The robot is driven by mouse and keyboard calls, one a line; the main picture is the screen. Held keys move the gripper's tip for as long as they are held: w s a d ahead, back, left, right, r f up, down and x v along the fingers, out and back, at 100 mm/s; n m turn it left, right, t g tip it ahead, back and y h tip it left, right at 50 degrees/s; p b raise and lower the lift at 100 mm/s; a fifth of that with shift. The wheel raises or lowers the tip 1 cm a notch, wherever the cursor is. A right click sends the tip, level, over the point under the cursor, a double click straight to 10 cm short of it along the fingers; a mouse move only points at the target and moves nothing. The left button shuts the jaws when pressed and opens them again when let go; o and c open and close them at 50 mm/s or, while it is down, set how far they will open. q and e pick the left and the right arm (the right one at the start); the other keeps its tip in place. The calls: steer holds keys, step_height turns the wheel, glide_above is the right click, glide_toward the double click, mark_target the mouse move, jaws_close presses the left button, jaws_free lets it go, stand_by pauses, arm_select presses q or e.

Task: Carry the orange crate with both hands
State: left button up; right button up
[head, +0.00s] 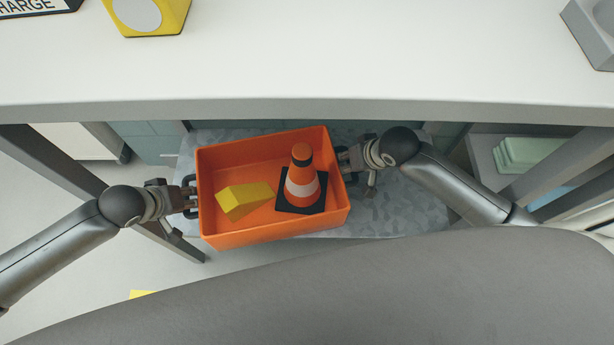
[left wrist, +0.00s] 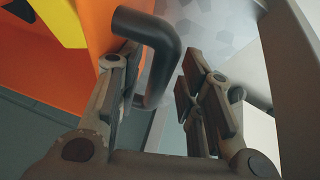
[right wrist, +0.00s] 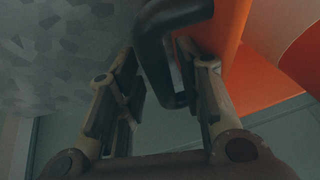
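The orange crate (head: 275,231) sits over a grey speckled surface, turned slightly; whether it rests on it is hard to tell. It holds an orange-and-white cone (head: 302,175) on a black base and a yellow block (head: 244,199). My left gripper (head: 187,198) is at the crate's left handle. In the left wrist view the black handle (left wrist: 161,48) lies between its spread fingers, nearer the crate-side finger. My right gripper (head: 346,158) is at the right handle. In the right wrist view that handle (right wrist: 158,45) lies between spread fingers, with a gap on one side.
A white tabletop (head: 300,65) spans the area beyond and above the crate, with a yellow object (head: 146,14) and a grey tray (head: 592,32). The speckled surface (head: 405,212) is bare right of the crate. Pale green items (head: 528,153) lie on a shelf at right.

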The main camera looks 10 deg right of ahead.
steer(key=shift+a+r, duration=0.1)
steer(key=shift+a, duration=0.05)
arm_select(q)
steer(key=v, duration=0.7)
steer(key=shift+r, duration=0.25)
arm_select(e)
steer(key=v, duration=1.2)
arm_select(q)
steer(key=shift+s+a, duration=0.1)
steer(key=shift+s, duration=0.05)
